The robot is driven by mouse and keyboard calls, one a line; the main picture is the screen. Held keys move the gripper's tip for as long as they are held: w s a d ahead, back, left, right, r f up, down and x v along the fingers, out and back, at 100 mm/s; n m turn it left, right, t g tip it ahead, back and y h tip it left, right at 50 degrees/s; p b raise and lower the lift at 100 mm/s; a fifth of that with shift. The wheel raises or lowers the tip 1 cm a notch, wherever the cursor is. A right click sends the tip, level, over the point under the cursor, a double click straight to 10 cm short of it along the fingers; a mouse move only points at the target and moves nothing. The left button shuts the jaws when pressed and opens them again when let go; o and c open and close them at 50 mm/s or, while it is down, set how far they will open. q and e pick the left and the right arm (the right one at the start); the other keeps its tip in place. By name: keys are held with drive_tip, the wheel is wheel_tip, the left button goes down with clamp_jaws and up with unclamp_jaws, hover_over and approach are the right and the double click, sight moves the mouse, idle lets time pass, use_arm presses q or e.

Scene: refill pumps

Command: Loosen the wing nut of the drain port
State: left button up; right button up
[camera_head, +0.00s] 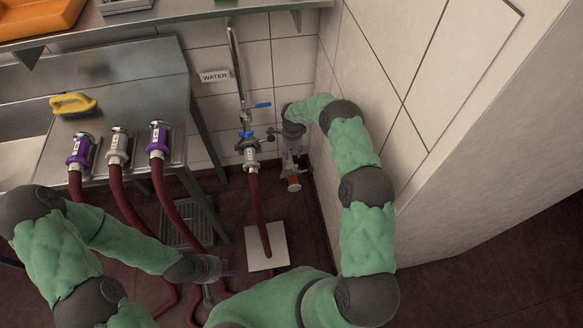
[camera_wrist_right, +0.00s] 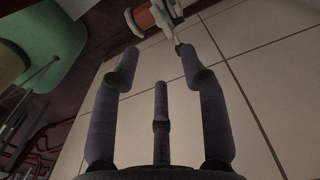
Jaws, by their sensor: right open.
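The drain port (camera_head: 293,184) is low in the corner by the tiled wall, with a reddish-brown end. It also shows at the top of the right wrist view (camera_wrist_right: 143,17), with a pale metal clamp (camera_wrist_right: 168,18) around it. A small pale piece (camera_wrist_right: 178,41), which looks like the wing nut, hangs from the clamp beside one fingertip; I cannot tell if they touch. My right gripper (camera_wrist_right: 156,62) has its fingers spread and holds nothing. In the head view it (camera_head: 293,145) is just above the port, partly hidden. My left gripper (camera_head: 222,277) is low over the floor, its fingers small and unclear.
A red hose (camera_head: 258,205) hangs from the water valve (camera_head: 246,144) left of the port, above a white floor plate (camera_head: 279,245). A yellow brush (camera_head: 73,103) is there too. The wall (camera_head: 385,75) bounds the right side.

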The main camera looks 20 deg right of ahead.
sight(292, 167)
wheel_tip(292, 167, down, 11)
drive_tip(key=b, duration=0.4)
drive_tip(key=shift+r, duration=0.1)
clamp_jaws()
